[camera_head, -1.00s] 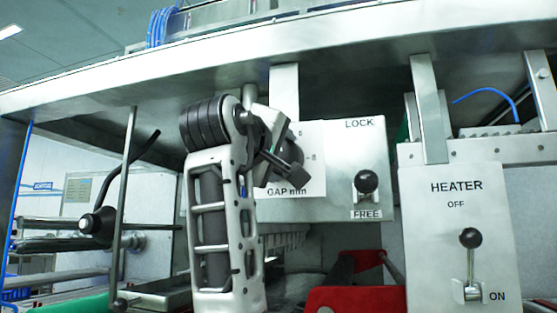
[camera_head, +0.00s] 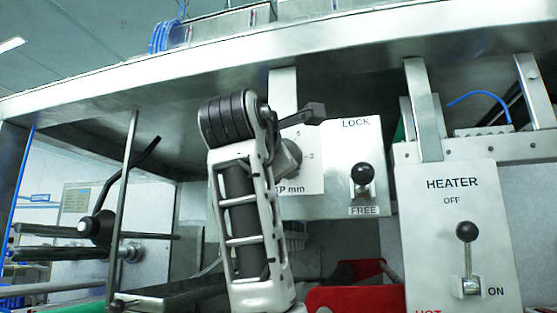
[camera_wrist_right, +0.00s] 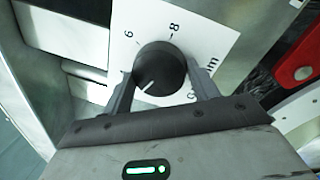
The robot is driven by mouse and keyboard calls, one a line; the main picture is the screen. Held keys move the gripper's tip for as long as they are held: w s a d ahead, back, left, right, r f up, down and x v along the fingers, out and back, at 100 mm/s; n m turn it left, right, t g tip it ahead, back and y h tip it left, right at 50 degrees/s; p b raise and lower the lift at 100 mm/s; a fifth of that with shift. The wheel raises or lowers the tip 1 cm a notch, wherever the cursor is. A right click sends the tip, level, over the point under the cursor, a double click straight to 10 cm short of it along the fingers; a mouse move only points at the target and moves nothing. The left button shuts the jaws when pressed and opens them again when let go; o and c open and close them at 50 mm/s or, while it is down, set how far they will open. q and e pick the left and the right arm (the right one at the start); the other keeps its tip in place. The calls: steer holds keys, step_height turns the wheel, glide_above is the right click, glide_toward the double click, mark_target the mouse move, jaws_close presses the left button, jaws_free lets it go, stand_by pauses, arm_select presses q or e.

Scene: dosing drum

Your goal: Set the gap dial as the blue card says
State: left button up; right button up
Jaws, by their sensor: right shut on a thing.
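The gap dial (camera_wrist_right: 160,68) is a round black knob on a white scale plate (camera_wrist_right: 205,35). In the right wrist view its white pointer line points to the lower left; the number there is hidden. The marks 6 and 8 show above the knob. My right gripper (camera_wrist_right: 162,88) is shut on the dial, one finger on each side. In the head view my right arm covers much of the plate, and the dial (camera_head: 291,156) shows only partly behind it. My left gripper is out of view. No readable blue card shows.
Right of the dial is a black-knobbed lever (camera_head: 364,173) between LOCK and FREE labels. Further right is a HEATER box (camera_head: 455,225) with its lever (camera_head: 467,232). A metal beam (camera_head: 300,55) runs above. A red part (camera_head: 355,299) lies below, and a thin upright rod (camera_head: 122,205) stands left.

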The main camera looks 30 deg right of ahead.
steer(key=n, duration=0.2)
steer(key=n+b, duration=0.1)
steer(key=n, duration=0.2)
steer(key=shift+t+y, duration=0.3)
steer(key=shift+y, duration=0.1)
steer(key=shift+n, duration=0.4)
steer(key=o, duration=1)
steer(key=shift+c, duration=0.2)
steer(key=shift+s, duration=0.1)
